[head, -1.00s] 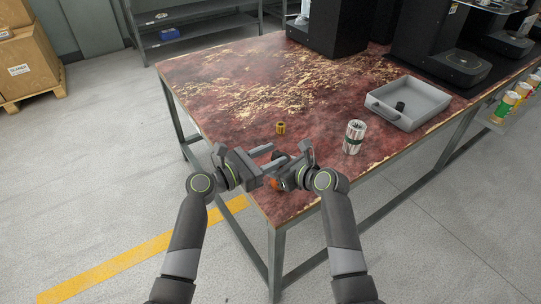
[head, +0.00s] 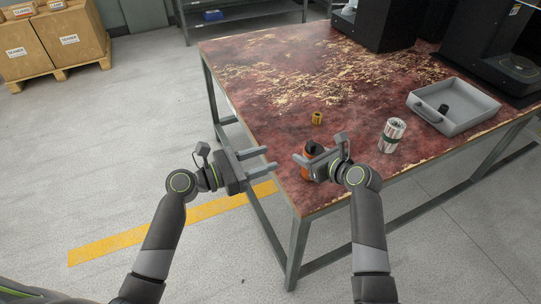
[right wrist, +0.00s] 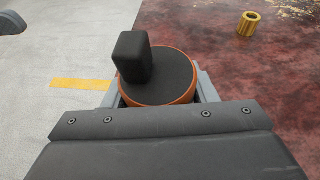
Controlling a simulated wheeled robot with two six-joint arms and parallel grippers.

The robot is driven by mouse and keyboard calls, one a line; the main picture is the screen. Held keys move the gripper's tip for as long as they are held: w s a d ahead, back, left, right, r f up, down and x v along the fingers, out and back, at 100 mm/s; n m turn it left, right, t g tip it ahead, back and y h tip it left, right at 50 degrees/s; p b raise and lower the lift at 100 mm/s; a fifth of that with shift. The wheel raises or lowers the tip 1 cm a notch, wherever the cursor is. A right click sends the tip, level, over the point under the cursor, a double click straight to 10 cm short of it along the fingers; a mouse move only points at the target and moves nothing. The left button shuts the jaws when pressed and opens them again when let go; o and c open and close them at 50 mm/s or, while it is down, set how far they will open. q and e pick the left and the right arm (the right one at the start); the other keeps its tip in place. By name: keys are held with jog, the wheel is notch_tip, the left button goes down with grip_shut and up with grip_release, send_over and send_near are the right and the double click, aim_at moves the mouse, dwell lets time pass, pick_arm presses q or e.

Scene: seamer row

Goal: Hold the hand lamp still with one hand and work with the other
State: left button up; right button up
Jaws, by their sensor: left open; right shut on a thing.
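The hand lamp (head: 306,173) is orange with a black top and stands at the near corner of the table, partly hidden by my right gripper. My right gripper (head: 308,162) is shut around its body. In the right wrist view the lamp's round black top (right wrist: 172,80) has an orange rim and a black block on it, with grey fingers on both sides. My left gripper (head: 271,158) is open and empty, left of the lamp and apart from it, with its fingers pointing towards it near the table's left edge.
On the red, worn table (head: 265,100) stand a small brass-coloured cylinder (head: 317,118), a white patterned can (head: 391,135) and a grey tray (head: 470,124) holding a dark piece. Black machines (head: 385,22) stand at the back. Boxes (head: 60,40) sit on a pallet at far left.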

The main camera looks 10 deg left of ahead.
jog(key=o, duration=1.1)
jog(key=shift+d, duration=0.1)
